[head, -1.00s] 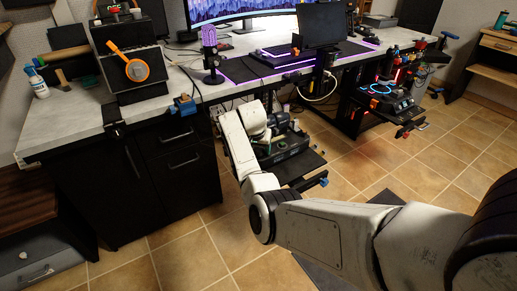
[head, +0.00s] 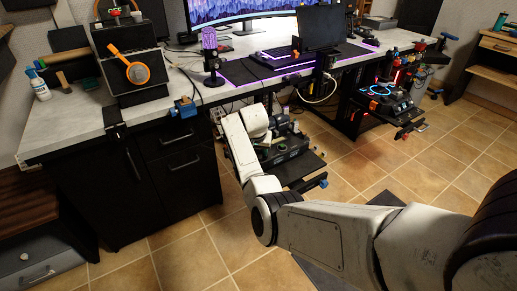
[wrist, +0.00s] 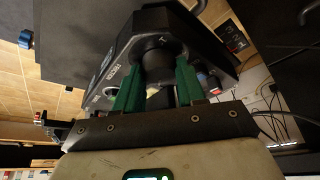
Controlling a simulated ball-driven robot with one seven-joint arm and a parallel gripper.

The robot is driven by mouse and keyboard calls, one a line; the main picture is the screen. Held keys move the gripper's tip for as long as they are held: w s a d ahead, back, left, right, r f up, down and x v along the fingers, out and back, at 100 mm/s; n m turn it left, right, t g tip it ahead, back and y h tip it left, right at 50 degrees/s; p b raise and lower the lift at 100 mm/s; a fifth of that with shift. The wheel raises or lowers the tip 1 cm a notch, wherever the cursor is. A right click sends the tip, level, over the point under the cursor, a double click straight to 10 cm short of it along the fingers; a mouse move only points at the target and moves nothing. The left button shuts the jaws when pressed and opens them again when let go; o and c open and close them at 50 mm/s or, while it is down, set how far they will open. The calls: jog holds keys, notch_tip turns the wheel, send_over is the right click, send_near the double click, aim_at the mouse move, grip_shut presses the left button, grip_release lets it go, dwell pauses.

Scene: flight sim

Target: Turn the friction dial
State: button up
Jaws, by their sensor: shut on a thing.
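The friction dial (wrist: 160,50) is a dark round knob on a black control box (wrist: 205,42) in the wrist view. My gripper (wrist: 158,88) has its two green fingers shut on the dial, one on each side. White lettering shows on the box left of the dial, tilted in this view. The fingers and the wrist bar hide part of the dial, and I cannot read its setting. In the head view, the black control box (head: 287,150) sits on a low mount below the desk edge, and my wrist hides most of the dial area.
The desk (head: 75,125) and its black drawers (head: 180,165) stand close on the left of my arm. A small tray (head: 300,170) juts out under the control box. A second black control unit (head: 390,98) is further right.

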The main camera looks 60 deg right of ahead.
jog(key=n+p, duration=0.2)
jog(key=shift+s+r+t+y+p, duration=0.15)
jog(key=shift+r+t+y+p, duration=0.1)
jog(key=shift+t+y+p, duration=0.05)
jog(key=n+t+p, duration=0.1)
jog(key=n+p, duration=0.1)
jog(key=shift+d+f+n+y, duration=0.1)
jog(key=shift+n+y, duration=0.2)
jog(key=shift+n, duration=0.1)
jog(key=n+y+p, duration=0.1)
jog(key=n, duration=0.2)
jog(key=shift+d+f+t, duration=0.1)
jog(key=shift+t, duration=0.3)
jog(key=shift+f+n+y, duration=0.1)
jog(key=shift+n+y, duration=0.3)
jog(key=shift+n, duration=1.3)
jog(key=o, duration=1)
